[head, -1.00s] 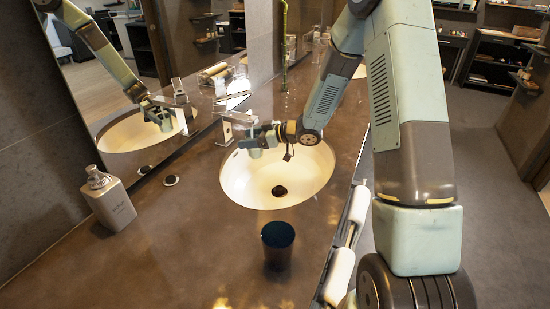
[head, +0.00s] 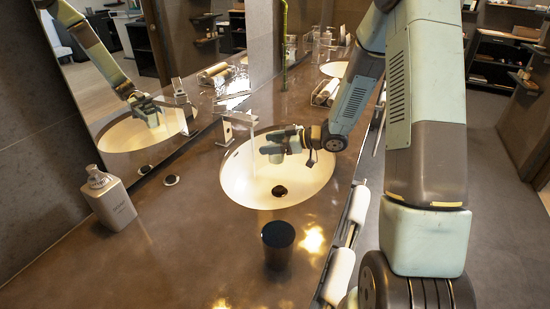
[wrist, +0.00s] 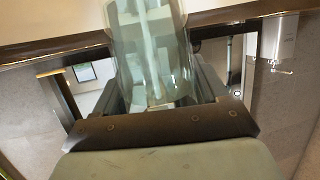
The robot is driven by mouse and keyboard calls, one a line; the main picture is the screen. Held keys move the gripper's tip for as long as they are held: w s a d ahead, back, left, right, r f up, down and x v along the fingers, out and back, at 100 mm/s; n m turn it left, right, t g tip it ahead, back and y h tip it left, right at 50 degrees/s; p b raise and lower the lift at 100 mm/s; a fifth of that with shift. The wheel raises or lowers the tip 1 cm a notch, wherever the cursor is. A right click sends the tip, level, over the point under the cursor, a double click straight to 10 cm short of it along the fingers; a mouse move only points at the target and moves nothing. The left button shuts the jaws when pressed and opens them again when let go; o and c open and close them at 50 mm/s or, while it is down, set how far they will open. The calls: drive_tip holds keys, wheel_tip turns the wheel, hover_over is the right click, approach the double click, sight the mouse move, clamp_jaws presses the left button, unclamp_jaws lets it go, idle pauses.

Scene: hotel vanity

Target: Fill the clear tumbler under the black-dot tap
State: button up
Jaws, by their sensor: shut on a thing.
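My gripper (head: 278,146) is over the near basin in the head view, to the right of the chrome tap (head: 238,120). It is shut on the clear tumbler, which fills the upper middle of the wrist view (wrist: 150,50). I see the fingers on both sides through its wall. In the head view the tumbler is small and hard to separate from the fingers. I cannot tell whether it holds water. I cannot make out a dot on the tap itself.
The oval basin (head: 240,188) has a dark drain. A dark cup (head: 278,244) stands in front of it. A grey bottle (head: 108,198) stands at left by the mirror. Rolled towels (head: 325,92) lie behind. The front left counter is clear.

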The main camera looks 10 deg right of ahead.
drive_tip(key=shift+r, duration=0.15)
wheel_tip(320, 180, up, 9)
drive_tip(key=s+d, duration=0.1)
drive_tip(key=d, duration=0.1)
drive_tip(key=shift+d+f, duration=0.2)
drive_tip(key=shift+d, duration=0.05)
idle(0.8)
idle(0.4)
